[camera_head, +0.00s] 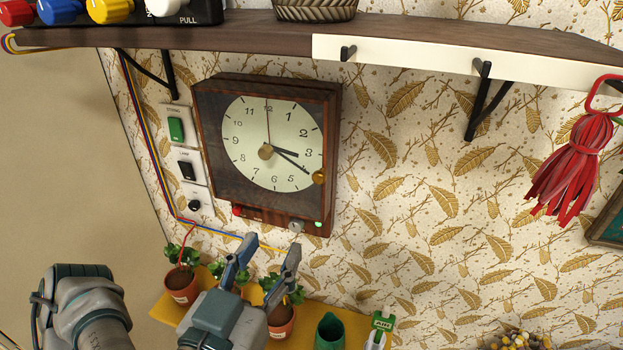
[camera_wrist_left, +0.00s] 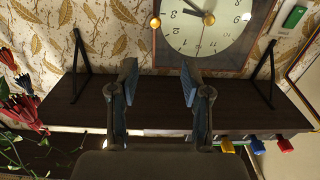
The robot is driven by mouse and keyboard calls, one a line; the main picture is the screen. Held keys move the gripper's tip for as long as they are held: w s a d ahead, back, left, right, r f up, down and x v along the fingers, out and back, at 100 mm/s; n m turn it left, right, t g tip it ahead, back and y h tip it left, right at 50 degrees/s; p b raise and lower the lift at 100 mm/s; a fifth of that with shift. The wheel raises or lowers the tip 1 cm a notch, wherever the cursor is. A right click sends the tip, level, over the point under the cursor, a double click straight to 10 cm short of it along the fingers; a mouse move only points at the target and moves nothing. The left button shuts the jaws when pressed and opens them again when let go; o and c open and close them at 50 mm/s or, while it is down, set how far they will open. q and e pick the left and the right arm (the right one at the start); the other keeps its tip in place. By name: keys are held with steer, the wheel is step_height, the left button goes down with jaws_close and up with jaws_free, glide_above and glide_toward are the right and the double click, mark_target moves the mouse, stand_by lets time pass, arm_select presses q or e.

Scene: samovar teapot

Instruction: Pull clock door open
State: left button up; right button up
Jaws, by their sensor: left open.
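The wall clock (camera_head: 268,150) is a square dark wooden case with a cream dial, hung below the shelf. Its front door (camera_head: 212,150) looks shut against the case. A round brass knob (camera_head: 319,177) sits at the door's lower right; it shows in the left wrist view (camera_wrist_left: 155,22) near the top. My left gripper (camera_head: 268,246) is open and empty, just below the clock and to the left of the knob, apart from both. Its two spread fingers (camera_wrist_left: 157,68) also show in the left wrist view, where the picture is upside down. My right gripper is out of view.
A shelf (camera_head: 250,37) with brackets runs above the clock. Switches (camera_head: 187,165) and cables are left of it. Potted plants (camera_head: 181,288) and a green jug (camera_head: 329,332) stand on a yellow shelf below. A red tassel (camera_head: 570,160) hangs right. The wall between clock and tassel is clear.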

mark_target(317, 179)
arm_select(q)
steer(key=p+x, duration=0.3)
steer(key=x, duration=1.2)
steer(key=shift+w+d, duration=0.1)
steer(key=shift+d, duration=0.05)
steer(key=shift+w+d, duration=0.3)
steer(key=shift+d, duration=0.45)
steer(key=shift+a, duration=0.25)
steer(key=c, duration=0.9)
steer(key=shift+a, duration=0.1)
jaws_close()
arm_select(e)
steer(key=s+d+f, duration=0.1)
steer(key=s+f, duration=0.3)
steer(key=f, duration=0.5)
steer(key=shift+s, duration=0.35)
